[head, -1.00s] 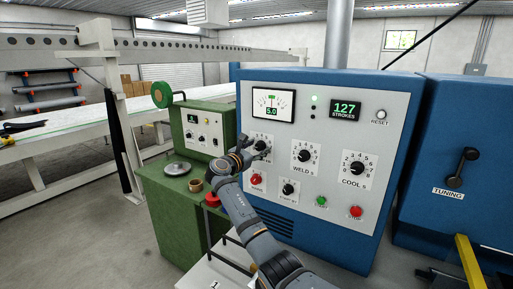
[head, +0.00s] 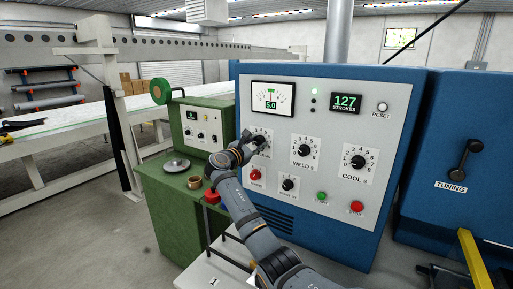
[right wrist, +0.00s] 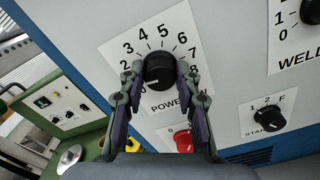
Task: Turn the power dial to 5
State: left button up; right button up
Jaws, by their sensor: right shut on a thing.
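The power dial is a black round knob on a white label with numbers around it; in the right wrist view the power dial (right wrist: 159,68) sits between my fingers. My right gripper (right wrist: 160,78) is shut on it, one finger on each side. Which number the knob points to I cannot tell. In the head view my right gripper (head: 262,144) covers most of the dial. My left gripper is not in view.
The weld dial (head: 303,150) and cool dial (head: 357,162) are to the right. A green cabinet (head: 172,215) stands at left.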

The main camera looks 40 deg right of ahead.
jog(key=m+b, duration=0.5)
jog(key=shift+f, duration=0.35)
jog(key=m+b, duration=0.4)
jog(key=m, duration=0.1)
jog(key=shift+f+m+b, duration=0.1)
jog(key=shift+m+b, duration=0.25)
jog(key=shift+m, duration=0.05)
jog(key=m+b, duration=0.4)
jog(key=m, duration=0.1)
jog(key=shift+m, duration=0.3)
jog(key=m+b, duration=0.1)
jog(key=m, duration=0.2)
jog(key=shift+b, duration=0.35)
jog(key=shift+m+b, duration=0.5)
jog(key=shift+m, duration=0.6)
